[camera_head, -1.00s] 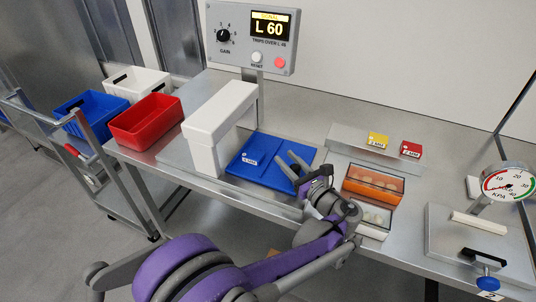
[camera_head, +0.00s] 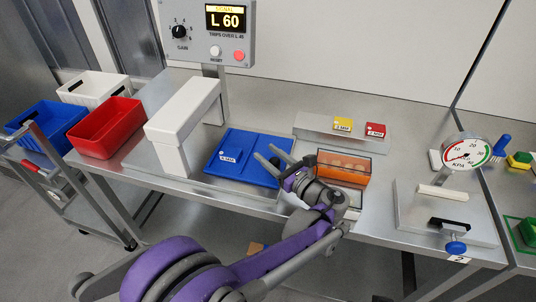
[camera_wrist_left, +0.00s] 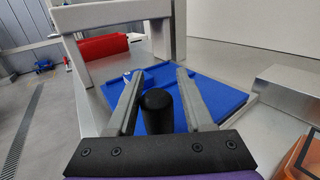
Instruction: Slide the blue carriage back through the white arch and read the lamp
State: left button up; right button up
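The blue carriage (camera_head: 240,147), a flat tray with a small white label, lies on the steel bench just right of the white arch (camera_head: 184,112). It also shows in the left wrist view (camera_wrist_left: 215,95), with the arch (camera_wrist_left: 120,15) beyond it. My left gripper (camera_head: 278,158) is open over the carriage's right end. In the left wrist view its fingers (camera_wrist_left: 160,78) stand either side of a black knob (camera_wrist_left: 158,112), with a gap on both sides. The display (camera_head: 226,19) above the bench reads L 60, and a round red lamp or button (camera_head: 239,56) sits below it. My right gripper is out of view.
A red bin (camera_head: 105,128) stands left of the arch, with blue and white bins beyond. An orange-sided case (camera_head: 343,167) is close right of my left gripper. A steel ledge with yellow and red blocks (camera_head: 375,130) lies behind it. A gauge (camera_head: 467,151) stands farther right.

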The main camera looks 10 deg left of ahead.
pick_arm(q)
jog(key=v, duration=1)
jog(key=shift+s+d, duration=0.3)
